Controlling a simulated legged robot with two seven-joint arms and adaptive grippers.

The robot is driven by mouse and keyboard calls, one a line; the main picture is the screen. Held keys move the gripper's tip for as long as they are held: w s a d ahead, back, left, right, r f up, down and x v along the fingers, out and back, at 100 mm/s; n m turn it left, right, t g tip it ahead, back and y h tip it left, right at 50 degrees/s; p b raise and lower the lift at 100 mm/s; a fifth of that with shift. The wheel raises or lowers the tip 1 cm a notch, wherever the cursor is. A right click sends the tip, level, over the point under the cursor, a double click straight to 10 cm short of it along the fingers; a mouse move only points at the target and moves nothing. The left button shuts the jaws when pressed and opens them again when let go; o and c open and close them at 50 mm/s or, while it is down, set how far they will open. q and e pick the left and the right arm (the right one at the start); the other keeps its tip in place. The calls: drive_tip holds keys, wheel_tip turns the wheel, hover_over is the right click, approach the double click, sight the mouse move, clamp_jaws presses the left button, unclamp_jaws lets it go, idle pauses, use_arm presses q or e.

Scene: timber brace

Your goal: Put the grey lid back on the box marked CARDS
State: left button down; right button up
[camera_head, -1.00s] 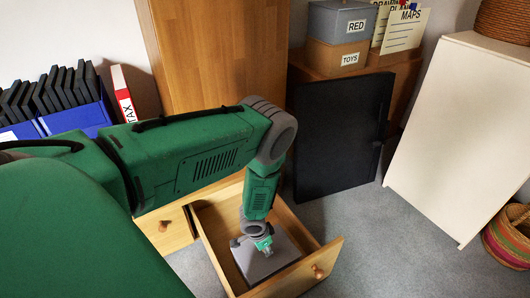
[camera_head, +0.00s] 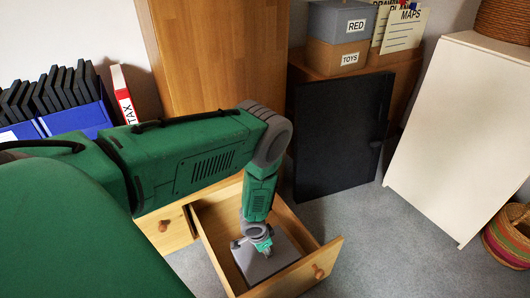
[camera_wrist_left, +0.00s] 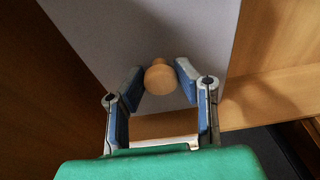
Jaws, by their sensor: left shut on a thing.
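The grey lid (camera_head: 284,262) lies in the open wooden drawer (camera_head: 318,271), in the lower middle of the head view. In the left wrist view the lid (camera_wrist_left: 195,35) is a flat grey panel with a round wooden knob (camera_wrist_left: 159,77). My left gripper (camera_head: 262,247) reaches down into the drawer over the lid. In the left wrist view its two blue-padded fingers (camera_wrist_left: 160,82) are shut on the knob, one on each side. No box marked CARDS shows. My right gripper is not in view.
Boxes marked RED (camera_head: 340,24) and TOYS (camera_head: 336,58) stand stacked on a wooden unit behind. A dark open door panel (camera_head: 340,135) stands right of the drawer. A pale cabinet (camera_head: 460,125) is at the right. Blue bins (camera_head: 75,121) are at the left.

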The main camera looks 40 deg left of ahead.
use_arm(q)
drive_tip(key=c, duration=1.1)
unclamp_jaws()
drive_tip(key=shift+c, duration=0.2)
drive_tip(key=o, duration=0.5)
drive_tip(key=shift+r, duration=0.1)
wheel_tip(320, 180, up, 8)
drive_tip(key=p, duration=0.6)
